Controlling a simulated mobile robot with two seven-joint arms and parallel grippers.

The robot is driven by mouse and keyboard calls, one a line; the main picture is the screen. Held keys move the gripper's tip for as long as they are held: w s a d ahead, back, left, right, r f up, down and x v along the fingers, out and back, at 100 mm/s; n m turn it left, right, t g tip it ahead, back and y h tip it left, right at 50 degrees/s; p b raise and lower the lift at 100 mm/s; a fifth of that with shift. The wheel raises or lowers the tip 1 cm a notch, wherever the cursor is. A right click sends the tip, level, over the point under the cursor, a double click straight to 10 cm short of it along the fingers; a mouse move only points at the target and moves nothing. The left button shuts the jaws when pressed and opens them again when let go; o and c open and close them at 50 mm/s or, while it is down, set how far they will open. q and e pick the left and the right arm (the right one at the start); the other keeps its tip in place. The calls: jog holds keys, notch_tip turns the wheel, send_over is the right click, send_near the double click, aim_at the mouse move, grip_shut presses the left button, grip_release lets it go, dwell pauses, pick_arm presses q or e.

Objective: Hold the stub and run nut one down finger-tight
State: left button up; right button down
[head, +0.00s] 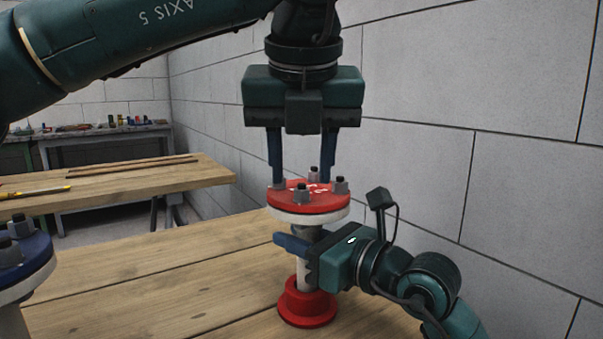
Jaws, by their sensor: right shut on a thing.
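The stub (304,273) is a grey-white upright pipe standing in a red collar (306,308) on the wooden bench. On its top a red flange (325,200) sits over a white ring (308,218). Several grey nuts on dark studs stand around the red flange, one at the front (303,194) and one at the right (341,186). I cannot tell which is nut one. My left gripper (301,178) points straight down over the flange, its blue fingers apart, tips close to the left and rear nuts. My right gripper (297,243) comes from the right, shut on the stub just below the flange.
A blue-topped flange (22,258) with nuts stands at the left edge. Behind is another wooden table (120,190) with a yellow tool (35,192) and long strips. A grey block wall (480,120) stands close on the right. The bench (170,275) between the flanges is clear.

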pick_arm(q)
jog(key=shift+x, duration=1.05)
grip_shut()
